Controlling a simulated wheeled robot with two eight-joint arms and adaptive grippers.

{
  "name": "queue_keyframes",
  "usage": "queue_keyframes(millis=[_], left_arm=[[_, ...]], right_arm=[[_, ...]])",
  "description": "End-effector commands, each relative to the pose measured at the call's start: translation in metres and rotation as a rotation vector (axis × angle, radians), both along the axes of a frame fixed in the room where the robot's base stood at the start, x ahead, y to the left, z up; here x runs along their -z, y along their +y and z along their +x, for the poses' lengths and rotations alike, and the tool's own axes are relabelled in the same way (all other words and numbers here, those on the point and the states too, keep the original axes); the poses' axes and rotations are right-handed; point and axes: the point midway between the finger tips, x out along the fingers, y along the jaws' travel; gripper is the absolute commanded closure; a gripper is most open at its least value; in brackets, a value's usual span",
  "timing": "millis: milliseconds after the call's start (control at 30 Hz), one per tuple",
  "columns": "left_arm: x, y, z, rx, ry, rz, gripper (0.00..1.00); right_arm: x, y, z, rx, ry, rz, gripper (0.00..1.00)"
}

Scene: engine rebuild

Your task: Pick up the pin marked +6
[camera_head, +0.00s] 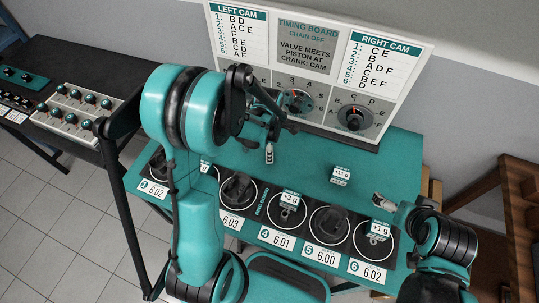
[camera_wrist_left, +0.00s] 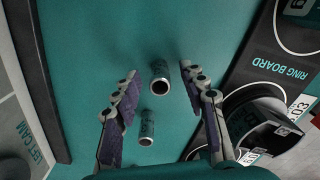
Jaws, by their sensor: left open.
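My left gripper (camera_head: 265,128) is over the teal table. In the left wrist view its two fingers (camera_wrist_left: 157,72) are open and apart, with nothing gripped. One small metal pin (camera_wrist_left: 160,76) lies between the fingertips, its round end facing the camera. A second pin (camera_wrist_left: 147,128) is nearer the palm in that picture, also between the finger lines. I cannot read a +6 mark on either pin. In the head view one pale pin (camera_head: 269,153) shows just below my left gripper. My right arm's end (camera_head: 385,203) is at the right; its fingers are too small to judge.
The ring board (camera_head: 262,205) with several dark round pieces and tags runs along the table's front. A tag reading +11 g (camera_head: 340,172) stands on the table at right. The timing board (camera_head: 310,45) stands behind. Bare teal table (camera_head: 315,160) lies between.

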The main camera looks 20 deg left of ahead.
Motion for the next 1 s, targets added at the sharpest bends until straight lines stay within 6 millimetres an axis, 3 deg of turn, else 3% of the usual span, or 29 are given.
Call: queue_keyframes(millis=[100, 367, 533, 1000], left_arm=[[0.0135, -0.0003, 0.0001, 0.001, 0.000, 0.000, 0.57], [0.0143, -0.0004, -0.0003, 0.001, 0.000, 0.000, 0.57], [0.0142, -0.0003, -0.0002, 0.001, 0.000, 0.000, 1.00], [0.0079, -0.0004, 0.0000, 0.002, 0.000, 0.000, 1.00]], right_arm=[[0.0052, 0.0000, 0.0000, 0.000, 0.000, 0.000, 0.00], [0.0044, 0.0000, 0.0001, 0.000, 0.000, 0.000, 0.00], [0.0044, 0.0000, 0.0001, 0.000, 0.000, 0.000, 0.00], [0.0018, 0.0000, 0.0001, 0.000, 0.000, 0.000, 0.00]])
